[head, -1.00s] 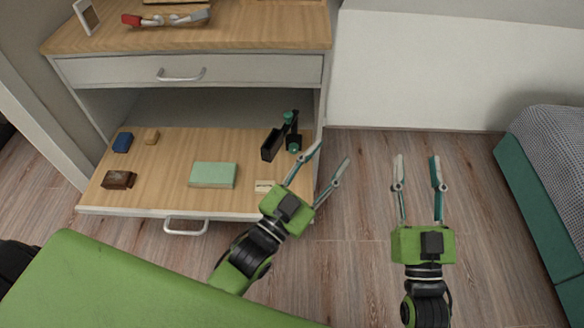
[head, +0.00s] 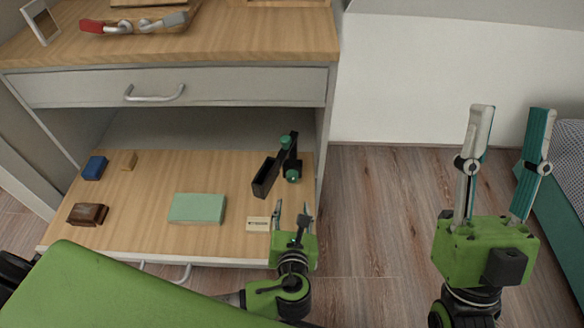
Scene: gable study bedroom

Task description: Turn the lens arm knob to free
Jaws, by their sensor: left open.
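The lens arm (head: 266,177), a black device with a dark trough-like part and a post, stands at the right of the pulled-out wooden board (head: 145,195). A green joint (head: 285,142) is at its top and a round green knob (head: 292,175) is lower on its right side. I cannot read any setting on the knob. A small cream label (head: 257,224) lies in front of it. My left gripper (head: 293,208) is open and empty just in front of the lens arm, apart from it in the picture. My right gripper (head: 513,112) is open and empty over the floor at right.
A pale green box (head: 197,208), a brown block (head: 88,214), a blue block (head: 94,167) and a small tan block (head: 129,160) lie on the board. A closed drawer (head: 220,88) hangs above its back. The floor (head: 375,210) to the right is clear; a bed stands beyond.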

